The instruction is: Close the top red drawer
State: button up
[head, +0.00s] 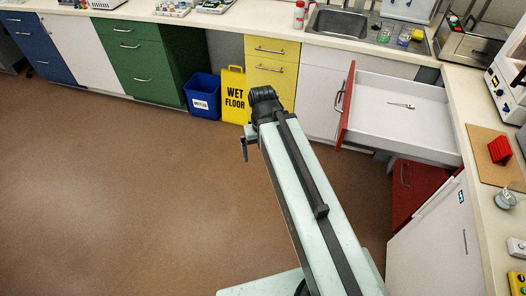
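The top red drawer (346,104) stands far open at the right. Its red front, with a handle (339,98), faces left, and its white interior shows from above. A small metal utensil (402,105) lies inside. My arm reaches up from the bottom of the view, left of the drawer. My gripper (246,148) is at the arm's far end, left of the red front and clearly apart from it. Only a small dark part of it shows, so its fingers cannot be made out. I see nothing held.
A lower red drawer front (408,190) is below the open drawer, beside a white appliance door (440,240). A yellow wet floor sign (234,95) and a blue bin (203,96) stand by the far cabinets. The brown floor (120,190) at left is clear.

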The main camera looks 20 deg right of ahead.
aim_at(426, 133)
jog(key=z, duration=1.4)
jog(key=k, duration=1.05)
jog(key=u, duration=0.35)
jog(key=i, duration=1.5)
jog(key=z, duration=0.1)
